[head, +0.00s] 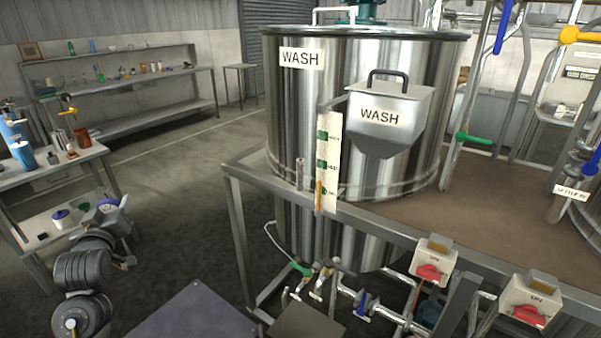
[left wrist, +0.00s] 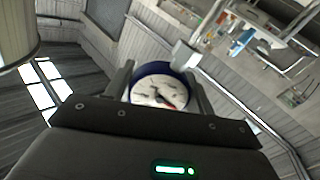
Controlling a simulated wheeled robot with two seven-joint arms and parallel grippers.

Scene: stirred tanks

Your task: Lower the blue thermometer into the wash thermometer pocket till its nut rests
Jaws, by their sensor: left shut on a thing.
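My left gripper (head: 116,207) is at the lower left of the head view, beside the side bench and well away from the wash tank. It is shut on the blue thermometer, whose blue rim (head: 107,205) shows there. The steel wash tank (head: 300,110) stands in the middle of the head view. A short upright tube (head: 299,173) stands at its front left; I cannot tell whether this is the pocket. My right gripper is not in view.
A metal frame rail (head: 375,222) runs around the tank deck. A level gauge board (head: 329,160) and a sloped hopper (head: 390,118) are on the tank front. The side bench (head: 50,172) holds bottles and tools. Open floor (head: 185,235) lies between bench and frame.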

